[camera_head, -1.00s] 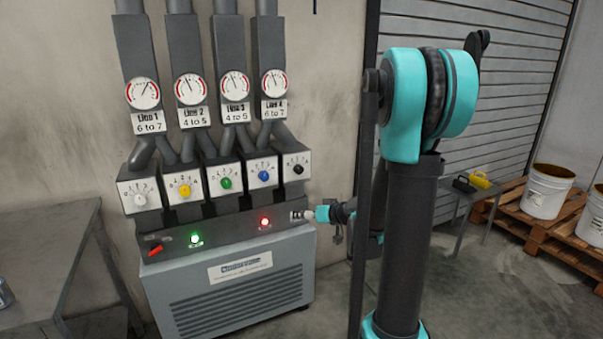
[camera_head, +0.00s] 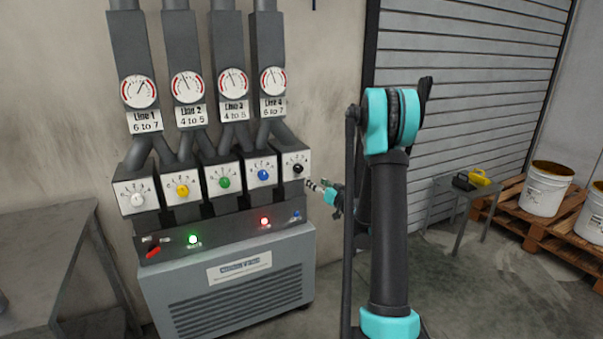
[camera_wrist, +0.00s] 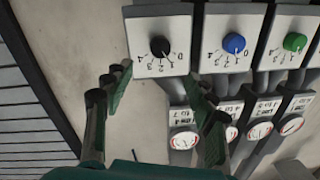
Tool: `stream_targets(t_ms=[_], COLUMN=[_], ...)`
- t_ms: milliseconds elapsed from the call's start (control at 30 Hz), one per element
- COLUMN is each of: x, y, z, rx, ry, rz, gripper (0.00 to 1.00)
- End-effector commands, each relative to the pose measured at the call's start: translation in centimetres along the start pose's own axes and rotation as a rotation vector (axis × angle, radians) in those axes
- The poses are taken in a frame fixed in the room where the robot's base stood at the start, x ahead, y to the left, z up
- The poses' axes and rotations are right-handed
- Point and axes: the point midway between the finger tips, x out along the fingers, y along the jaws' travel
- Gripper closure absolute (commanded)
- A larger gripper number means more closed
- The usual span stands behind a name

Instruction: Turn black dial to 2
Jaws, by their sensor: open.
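The black dial (camera_head: 298,168) is the rightmost of several dials on white plates above the grey cabinet. In the wrist view the black dial (camera_wrist: 159,46) appears upside down, with numbers 0 to 4 around it; its pointer position is too small to tell. My gripper (camera_head: 318,187) is just right of and below the dial in the head view. In the wrist view my gripper (camera_wrist: 160,76) is open and empty, its fingers spread to either side of the dial's plate, with the dial beyond the tips. No contact with the dial shows.
A blue dial (camera_head: 263,174) and green dial (camera_head: 225,182) sit left of the black one. Yellow (camera_head: 182,190) and white (camera_head: 138,199) dials follow. A lit red button (camera_head: 265,222) and green button (camera_head: 193,239) are below. A grey table (camera_head: 45,235) stands left.

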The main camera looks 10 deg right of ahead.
Motion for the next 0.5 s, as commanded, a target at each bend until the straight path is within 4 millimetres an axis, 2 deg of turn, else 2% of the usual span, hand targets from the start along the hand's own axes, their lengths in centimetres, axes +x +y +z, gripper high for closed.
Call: stream_targets(t_ms=[200, 500], x=[4.5, 10.0], y=[-0.1, -0.1], z=[0.1, 0.0], rx=[0.000, 0.000], ry=[-0.001, -0.001], rz=[-0.002, -0.002], gripper=[0.43, 0.43])
